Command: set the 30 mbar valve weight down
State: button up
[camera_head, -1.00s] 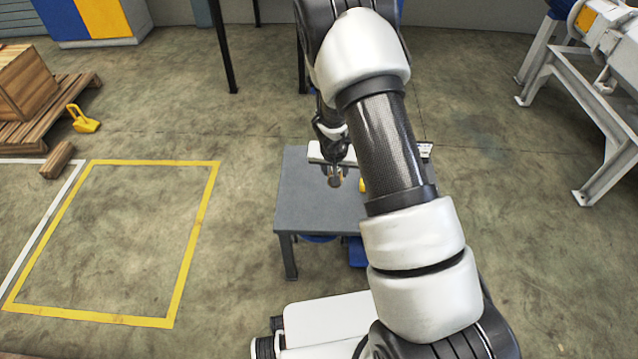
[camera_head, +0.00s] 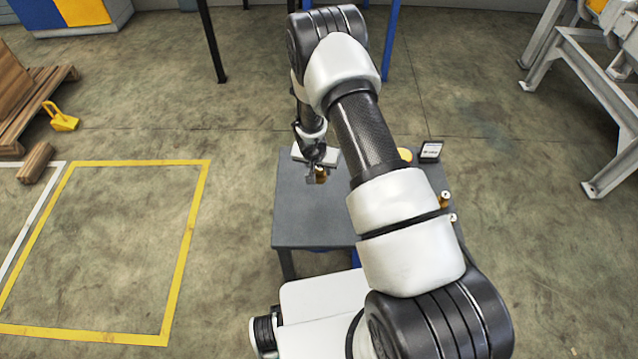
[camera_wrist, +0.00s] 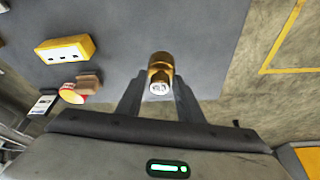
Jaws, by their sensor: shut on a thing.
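The valve weight (camera_wrist: 160,75) is a brass cylinder with a pale marked end face, too small to read surely. In the wrist view my gripper (camera_wrist: 159,92) is shut on it, with one dark finger on each side. In the head view my gripper (camera_head: 316,176) holds the brass weight (camera_head: 321,173) over the left back part of the grey table (camera_head: 305,220). I cannot tell whether the weight touches the tabletop.
A yellow block with holes (camera_wrist: 65,48), a brown block (camera_wrist: 88,83), a red-and-yellow round thing (camera_wrist: 70,95) and a small display (camera_head: 431,151) are on the table. Small brass pieces (camera_head: 446,198) show at its right edge. The tabletop's front left is bare.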

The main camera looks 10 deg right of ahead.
aim_at(319, 176)
jog(key=shift+w+f+b, duration=0.1)
jog(key=shift+f+b, duration=1.3)
jog(key=shift+f, duration=1.5)
jog(key=shift+f, duration=0.15)
jog(key=o, duration=1.3)
